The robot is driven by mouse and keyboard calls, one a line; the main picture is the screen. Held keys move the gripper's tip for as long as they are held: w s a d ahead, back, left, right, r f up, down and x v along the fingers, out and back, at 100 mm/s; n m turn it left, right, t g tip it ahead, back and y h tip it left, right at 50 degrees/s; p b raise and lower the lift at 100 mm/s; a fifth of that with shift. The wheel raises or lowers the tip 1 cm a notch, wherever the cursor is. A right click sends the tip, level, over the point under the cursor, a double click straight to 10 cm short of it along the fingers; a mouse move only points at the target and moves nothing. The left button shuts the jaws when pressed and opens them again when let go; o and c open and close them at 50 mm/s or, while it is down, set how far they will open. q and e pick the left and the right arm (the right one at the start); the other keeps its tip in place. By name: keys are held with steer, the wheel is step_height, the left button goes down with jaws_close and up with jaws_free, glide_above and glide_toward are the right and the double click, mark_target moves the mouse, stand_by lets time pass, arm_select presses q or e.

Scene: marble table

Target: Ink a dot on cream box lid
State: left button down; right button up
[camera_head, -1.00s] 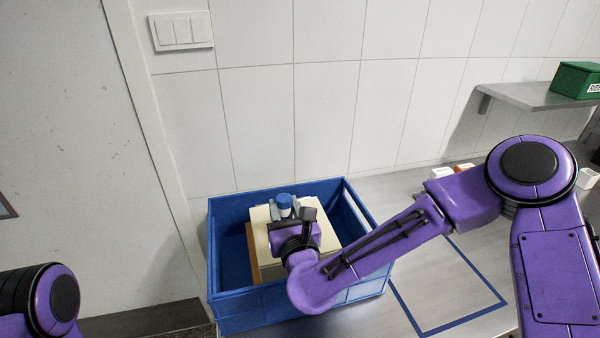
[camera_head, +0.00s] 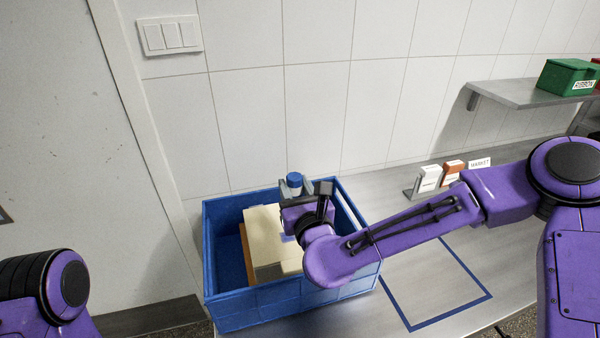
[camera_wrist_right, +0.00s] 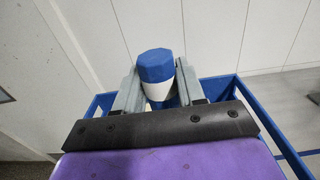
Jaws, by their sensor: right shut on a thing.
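The cream box (camera_head: 264,238) lies inside a blue crate (camera_head: 250,312); its lid faces up and my right arm hides part of it. My right gripper (camera_head: 294,188) is above the right part of the crate, shut on a white marker with a blue cap or end (camera_head: 294,179). The marker also shows between the fingers in the right wrist view (camera_wrist_right: 156,68). Its lower end is hidden, and I cannot see any mark on the visible lid. My left arm shows at the lower left, but its gripper is out of view.
A blue outlined rectangle (camera_head: 408,326) marks the bare metal table to the right of the crate. Small white and orange boxes (camera_head: 428,178) stand at the back, by a "MARKET" label (camera_head: 480,163). A green box (camera_head: 568,77) sits on a wall shelf.

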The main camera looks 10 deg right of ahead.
steer(key=shift+a+r+p, duration=0.1)
steer(key=shift+r+p, duration=0.35)
steer(key=shift+r, duration=0.65)
